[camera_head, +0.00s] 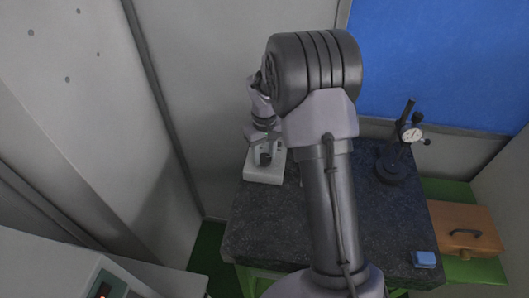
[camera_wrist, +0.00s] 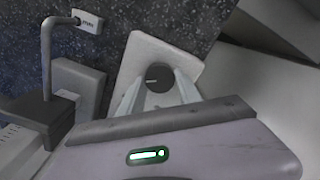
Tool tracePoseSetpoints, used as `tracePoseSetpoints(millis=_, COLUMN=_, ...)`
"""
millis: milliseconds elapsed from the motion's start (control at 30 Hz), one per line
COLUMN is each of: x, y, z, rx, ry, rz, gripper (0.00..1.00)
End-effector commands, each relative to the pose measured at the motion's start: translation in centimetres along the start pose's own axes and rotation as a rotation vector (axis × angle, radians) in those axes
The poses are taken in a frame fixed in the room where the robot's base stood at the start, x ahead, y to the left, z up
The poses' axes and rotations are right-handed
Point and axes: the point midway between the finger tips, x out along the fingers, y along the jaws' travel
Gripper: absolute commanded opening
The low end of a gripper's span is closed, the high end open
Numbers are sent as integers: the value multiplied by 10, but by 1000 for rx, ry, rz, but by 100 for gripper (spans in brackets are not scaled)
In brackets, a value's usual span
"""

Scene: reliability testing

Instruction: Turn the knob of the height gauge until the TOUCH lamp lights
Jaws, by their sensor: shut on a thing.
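A pale instrument with a thick light base (camera_head: 263,175), which I take for the height gauge, stands at the left side of the dark table. My gripper (camera_head: 265,122) is above it, partly hidden by my arm. In the wrist view, the two pale fingers of my gripper (camera_wrist: 158,92) are shut on a dark round knob (camera_wrist: 158,74), one on each side. The light base (camera_wrist: 152,48) lies below the knob. Grey blocks and a bent grey rod (camera_wrist: 46,50) are to the left, near a small white labelled block (camera_wrist: 87,21). I cannot make out the TOUCH lamp.
A black stand with a dial indicator (camera_head: 411,133) is at the table's back right. A small blue block (camera_head: 424,259) lies at the front right. A brown case with a handle (camera_head: 465,229) sits right of the table. The speckled table top (camera_head: 385,225) has free room right of my arm.

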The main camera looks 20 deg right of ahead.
Motion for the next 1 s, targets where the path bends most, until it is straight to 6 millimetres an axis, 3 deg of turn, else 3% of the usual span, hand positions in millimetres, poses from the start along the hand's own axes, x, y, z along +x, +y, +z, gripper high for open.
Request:
tracePoseSetpoints(millis=500, x=-2, y=0, z=-1, rx=-430, ry=3, rz=1, gripper=0)
tracePoseSetpoints(millis=1000, x=-2, y=0, z=-1, rx=-607, ry=4, rz=2, gripper=0)
